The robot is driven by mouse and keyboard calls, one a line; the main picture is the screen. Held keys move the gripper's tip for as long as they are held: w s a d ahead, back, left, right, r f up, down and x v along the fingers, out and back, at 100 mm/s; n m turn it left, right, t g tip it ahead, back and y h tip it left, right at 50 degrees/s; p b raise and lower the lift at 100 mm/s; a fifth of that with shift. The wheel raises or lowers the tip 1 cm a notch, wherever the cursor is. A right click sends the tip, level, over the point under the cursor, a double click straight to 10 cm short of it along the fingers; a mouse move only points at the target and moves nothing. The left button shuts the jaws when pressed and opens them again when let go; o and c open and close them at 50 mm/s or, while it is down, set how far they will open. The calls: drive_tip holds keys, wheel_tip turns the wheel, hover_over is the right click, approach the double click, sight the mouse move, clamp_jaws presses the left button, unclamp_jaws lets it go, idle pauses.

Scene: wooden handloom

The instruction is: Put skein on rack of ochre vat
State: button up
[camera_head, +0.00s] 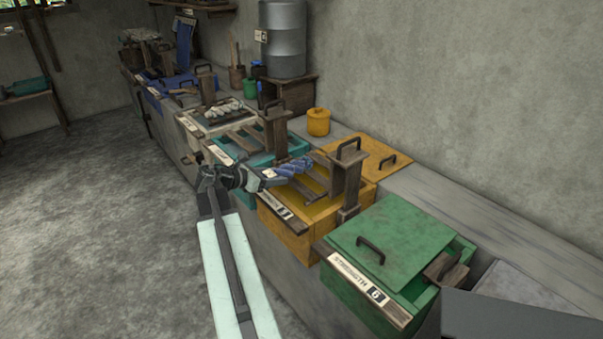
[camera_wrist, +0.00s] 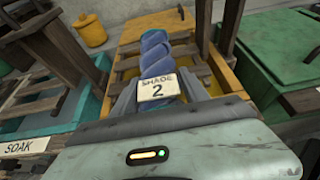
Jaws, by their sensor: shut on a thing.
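My gripper (camera_head: 268,178) is shut on a blue twisted skein (camera_head: 294,167). In the wrist view the skein (camera_wrist: 155,52) extends away from the fingers, with a tag reading SHADE 2 (camera_wrist: 158,88) at its near end. The ochre vat (camera_head: 278,226) is open, with dark yellow liquid inside and its lid pushed back. Its wooden slatted rack (camera_head: 309,190) spans the opening. The skein is over the far left part of the vat in the head view. I cannot tell whether it touches the rack.
A wooden upright with a handle (camera_head: 347,177) stands at the vat's right side. A green vat (camera_head: 355,294) with a handled lid is to the right. A teal vat (camera_wrist: 50,122) labelled SOAK is to the left. A yellow jar (camera_head: 318,122) stands behind, near the wall.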

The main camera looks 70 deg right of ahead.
drive_tip(key=d+f+b, duration=0.2)
drive_tip(key=d, duration=0.5)
drive_tip(key=d+f+b, duration=0.3)
drive_tip(key=d, duration=0.5)
drive_tip(key=shift+s+d+f, duration=0.2)
drive_tip(key=shift+s+d, duration=0.1)
drive_tip(key=shift+s, duration=0.15)
drive_tip(key=o, duration=1.5)
drive_tip(key=shift+r, duration=0.1)
drive_tip(key=p+v, duration=0.4)
drive_tip(key=v, duration=0.8)
drive_tip(key=shift+r+p, duration=0.2)
drive_tip(key=shift+p, duration=0.15)
